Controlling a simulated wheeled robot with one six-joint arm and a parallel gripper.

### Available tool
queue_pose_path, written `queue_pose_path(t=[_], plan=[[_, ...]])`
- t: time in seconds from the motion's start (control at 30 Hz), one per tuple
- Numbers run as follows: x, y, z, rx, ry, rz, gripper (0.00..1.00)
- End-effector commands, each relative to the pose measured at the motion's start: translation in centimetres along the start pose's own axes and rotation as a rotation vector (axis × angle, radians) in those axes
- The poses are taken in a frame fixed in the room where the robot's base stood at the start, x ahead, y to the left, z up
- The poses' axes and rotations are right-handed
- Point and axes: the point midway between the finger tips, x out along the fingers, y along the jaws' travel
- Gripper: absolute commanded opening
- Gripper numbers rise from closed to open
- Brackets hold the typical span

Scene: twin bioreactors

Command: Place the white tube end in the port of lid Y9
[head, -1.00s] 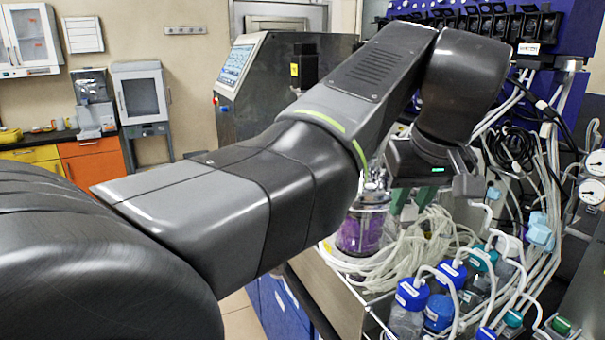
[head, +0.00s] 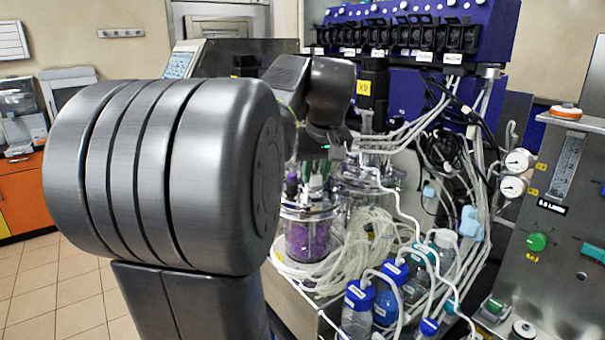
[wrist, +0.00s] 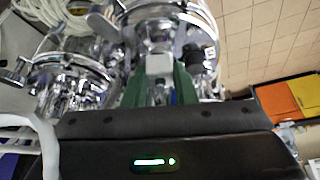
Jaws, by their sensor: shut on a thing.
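My gripper (wrist: 160,78), with green fingers, is shut on a small whitish piece (wrist: 159,64), seemingly the white tube end. In the head view my gripper (head: 318,172) hangs above the front vessel with purple contents (head: 308,240), partly hidden by my arm. A white tube (head: 399,206) runs from beside the gripper down to the right; it also shows in the wrist view (wrist: 45,150). Two shiny metal lids show in the wrist view, one at left (wrist: 70,78) and one beyond the fingertips (wrist: 190,20). I cannot tell which is Y9, and its port is not clear.
A black motor with a yellow label (head: 364,88) stands over the rear vessel. Coiled clear tubing (head: 365,240) lies beside the vessels. Blue-capped bottles (head: 358,295) stand in front. A steel panel with gauges (head: 560,220) is at right. Pumps (head: 400,38) line the back.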

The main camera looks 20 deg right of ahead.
Motion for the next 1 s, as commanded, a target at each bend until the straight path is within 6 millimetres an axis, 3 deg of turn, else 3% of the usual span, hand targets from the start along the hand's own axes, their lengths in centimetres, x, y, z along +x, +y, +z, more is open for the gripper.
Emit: queue_pose_path(t=[0.13, 0.6, 0.63, 0.7, 1.0], plan=[[1.3, 0.0, 0.8, 0.001, -0.003, -0.001, 0.00], [2.1, 0.0, 1.1, 0.001, -0.001, -0.001, 0.00], [2.0, 0.0, 1.1, 0.001, -0.001, -0.001, 0.30], [1.9, 0.0, 1.1, 0.001, -0.001, -0.001, 0.44], [1.8, 0.0, 1.0, 0.000, 0.000, 0.000, 0.46]])
